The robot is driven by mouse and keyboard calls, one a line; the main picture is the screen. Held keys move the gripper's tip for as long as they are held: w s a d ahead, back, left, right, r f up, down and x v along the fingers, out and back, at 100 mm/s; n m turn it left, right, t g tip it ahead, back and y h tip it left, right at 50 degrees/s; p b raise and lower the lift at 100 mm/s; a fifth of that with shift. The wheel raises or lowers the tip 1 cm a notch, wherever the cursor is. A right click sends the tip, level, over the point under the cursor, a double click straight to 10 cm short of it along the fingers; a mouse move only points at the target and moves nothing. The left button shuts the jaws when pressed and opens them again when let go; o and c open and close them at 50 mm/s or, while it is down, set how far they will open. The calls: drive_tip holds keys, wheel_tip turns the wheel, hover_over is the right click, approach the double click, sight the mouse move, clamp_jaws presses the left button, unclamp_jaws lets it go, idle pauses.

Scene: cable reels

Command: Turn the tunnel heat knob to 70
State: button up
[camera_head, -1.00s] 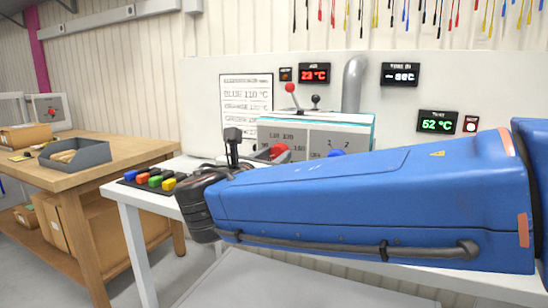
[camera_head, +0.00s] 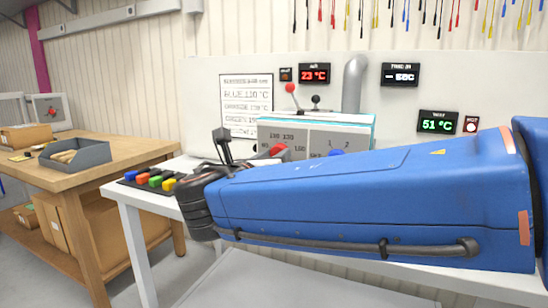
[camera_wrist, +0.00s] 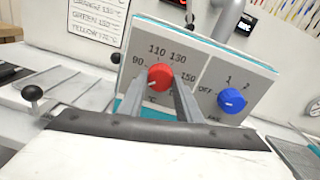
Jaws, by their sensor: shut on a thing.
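The red knob (camera_wrist: 160,77) sits on the left half of the grey control panel (camera_wrist: 205,72). It also shows in the head view (camera_head: 279,149), partly behind my arm. My gripper (camera_wrist: 161,84) is shut on the red knob, with one finger on each side. The knob's white pointer mark faces the lower left. The labels 90, 110, 130 and 150 show around it; a 70 label is not legible, and my left finger covers the lower-left part of the dial.
A blue knob (camera_wrist: 231,100) with OFF, 1 and 2 sits right of the red one. A black ball-topped lever (camera_wrist: 33,93) stands at the left. A green display (camera_head: 437,122) reads 51 °C. Coloured blocks (camera_head: 155,181) lie on the bench's left end.

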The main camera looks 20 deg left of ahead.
drive_tip(key=o, duration=1)
drive_tip(key=shift+f, duration=0.1)
drive_tip(key=shift+o, duration=0.2)
drive_tip(key=s, duration=1.7)
drive_tip(key=shift+s+a, duration=0.2)
drive_tip(key=shift+a, duration=0.2)
